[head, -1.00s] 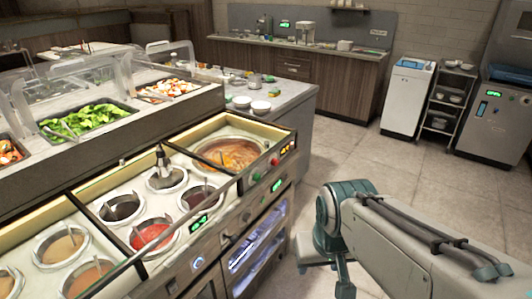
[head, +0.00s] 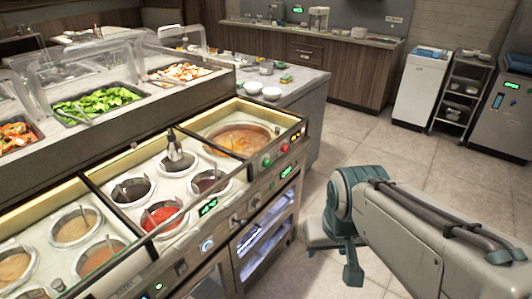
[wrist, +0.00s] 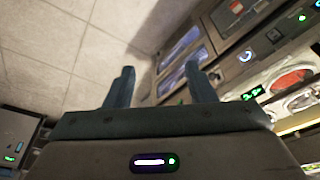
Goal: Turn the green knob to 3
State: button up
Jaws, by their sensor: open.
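A small round green control (head: 266,162), likely the green knob, is on the right part of the sauce counter's front in the head view. A red one sits just right of it. No number or pointer on it is readable. My gripper (wrist: 160,78) shows in the wrist view with two dark teal fingers apart and nothing between them. It is away from the counter front, touching no control. In the head view my teal arm end stands over the floor to the right of the counter; its fingers are not clear there.
The sauce counter (head: 160,252) holds several round wells, one with a ladle or pump. Its front also carries grey knobs (head: 236,222) and a green-lit display (head: 208,205). Glass-fronted compartments (head: 262,238) lie below. The tiled floor (head: 400,155) to the right is clear.

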jog(key=w+d+f+n+t+b, duration=0.1)
jog(key=w+d+t+b, duration=0.2)
jog(key=w, duration=0.8)
jog(key=w+d+f+n+t+b, duration=0.1)
jog(key=w+d+f+t+b, duration=0.2)
jog(key=w, duration=0.9)
jog(key=w+d+n+t+b, duration=0.15)
jog(key=w+t+b, duration=0.25)
jog(key=w, duration=0.7)
jog(key=n+g+y+b, duration=0.1)
jog(key=n+y+b, duration=0.6)
jog(key=y, duration=0.7)
send_near(269, 165)
jog(key=shift+m, duration=0.35)
jog(key=x, duration=0.8)
jog(key=shift+w+a, duration=0.15)
jog(key=c, duration=1)
